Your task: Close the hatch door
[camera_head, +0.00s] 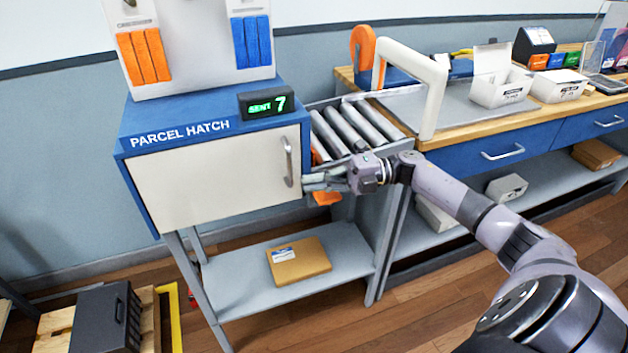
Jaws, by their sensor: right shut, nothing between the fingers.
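The blue parcel hatch (185,116) has a white door (210,182) across its front, with a metal handle (288,161) near the door's right edge. The door looks flush with the blue frame, with no visible gap. My right gripper (308,183) is shut and empty, its fingertips beside the door's right edge, just right of and below the handle. I cannot tell whether they touch the hatch. My left gripper is not in view.
A green display (266,102) sits on the hatch. A roller conveyor (345,128) and a wooden-topped counter (500,120) with a white arch (436,95) lie to the right. A parcel (298,262) rests on the shelf below. A black case (105,320) stands lower left.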

